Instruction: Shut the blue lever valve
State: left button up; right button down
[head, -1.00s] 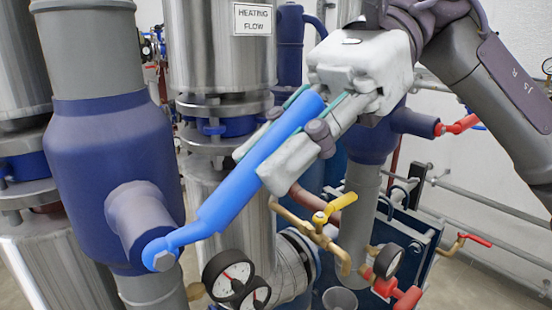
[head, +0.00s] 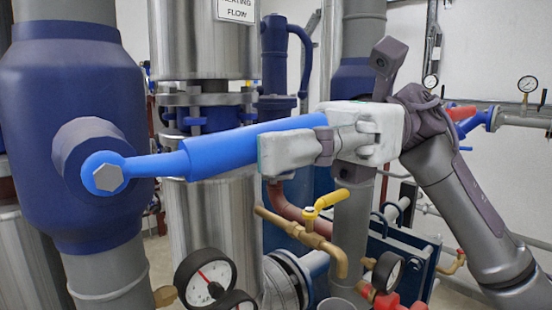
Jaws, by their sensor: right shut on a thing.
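The blue lever (head: 220,152) runs nearly level from its hex-bolted pivot at the left to my right gripper. Its right end is slightly higher than its pivot. The pivot sits on the stem of the dark blue valve body (head: 75,130) on a grey vertical pipe. My right gripper (head: 292,150) is shut on the lever near its free end. One finger shows in front of the handle; the other is hidden behind it. My left gripper is not in the view.
A small yellow-handled brass valve (head: 318,212) stands below my right gripper. Pressure gauges (head: 207,278) are at the bottom. A steel column (head: 200,220) stands behind the lever. A red-handled valve (head: 462,112) is at the right, behind my right arm.

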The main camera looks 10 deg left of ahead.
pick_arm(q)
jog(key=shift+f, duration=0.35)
pick_arm(e)
jog(key=shift+f, duration=0.5)
jog(key=c, duration=1.1)
grip_release()
jog(key=shift+w+r, duration=0.1)
jog(key=shift+r, duration=0.15)
jog(key=v, duration=0.7)
jog(key=shift+w+d, duration=0.2)
